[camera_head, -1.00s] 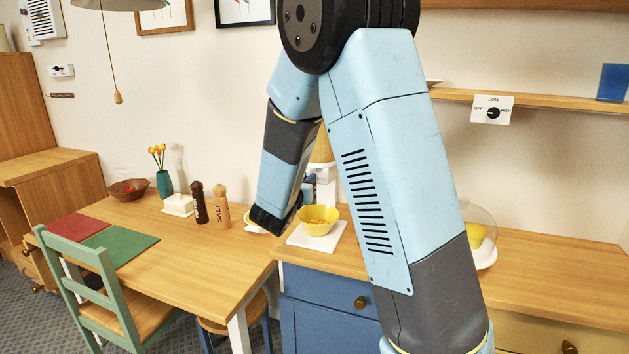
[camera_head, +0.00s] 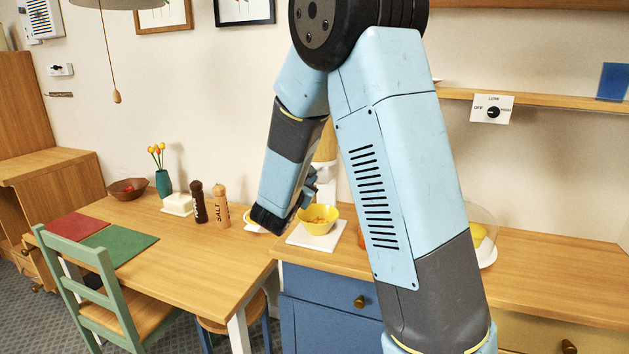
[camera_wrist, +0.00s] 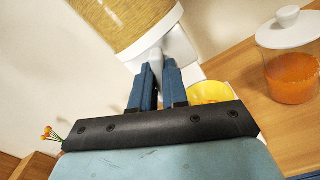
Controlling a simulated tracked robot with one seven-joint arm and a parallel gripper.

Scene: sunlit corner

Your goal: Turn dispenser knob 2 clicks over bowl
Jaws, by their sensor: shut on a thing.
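The dispenser (camera_wrist: 130,20) has a clear hopper full of tan grains and a white lower body; in the head view the dispenser (camera_head: 325,150) is mostly hidden behind my arm. In the wrist view my gripper (camera_wrist: 158,75) is shut on the dispenser's pale knob (camera_wrist: 155,57), below the hopper. The yellow bowl (camera_head: 318,220) sits on a white board (camera_head: 306,238) beneath the dispenser and has orange-brown contents. The bowl (camera_wrist: 207,92) also shows in the wrist view, to the right of the fingers and partly hidden by my gripper.
A lidded jar of orange food (camera_wrist: 290,75) stands right of the dispenser. A salt mill (camera_head: 222,207) and pepper mill (camera_head: 198,203) stand on the table at left. A glass dome (camera_head: 483,235) is on the counter at right. The right counter is otherwise largely clear.

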